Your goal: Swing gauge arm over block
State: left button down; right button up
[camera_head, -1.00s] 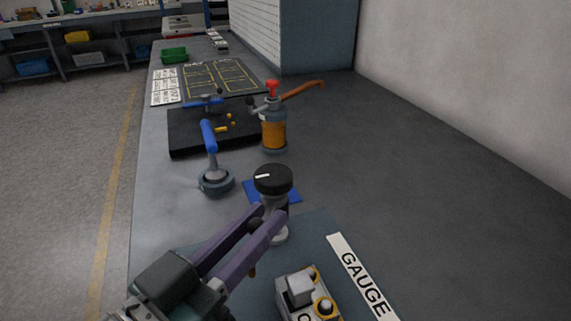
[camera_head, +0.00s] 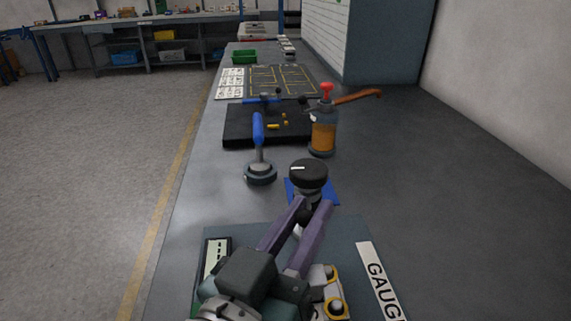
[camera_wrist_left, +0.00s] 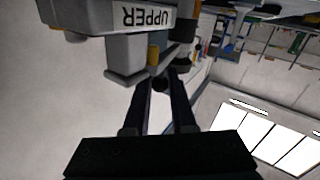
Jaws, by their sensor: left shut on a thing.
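My left gripper (camera_head: 315,205) reaches forward from the bottom of the head view, its long purple-grey fingers ending just below a black round cap (camera_head: 309,174) with a white mark. In the left wrist view, the fingers (camera_wrist_left: 163,88) are close together around a small dark part, mostly hidden, which I take for the gauge arm. A grey-white block with yellow rings (camera_head: 334,304) stands right of the gripper, partly covered by it. A pale part marked UPPER (camera_wrist_left: 145,17) shows upside down in the left wrist view. My right gripper is not seen.
A GAUGE label (camera_head: 377,279) lies at right. A blue-handled tool (camera_head: 259,135) and an orange canister with a red top (camera_head: 323,133) stand beyond the cap. A black board (camera_head: 238,128) lies behind them. The right bench side is bare.

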pick_arm(q)
jog(key=c, duration=0.7)
grip_release()
jog(key=shift+d, duration=0.1)
jog(key=shift+c, duration=0.2)
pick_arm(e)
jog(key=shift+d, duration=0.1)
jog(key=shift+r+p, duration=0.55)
pick_arm(q)
jog(key=v, duration=0.9)
jog(key=shift+s+a, duration=0.2)
jog(key=shift+s, duration=0.15)
jog(key=shift+r, duration=0.1)
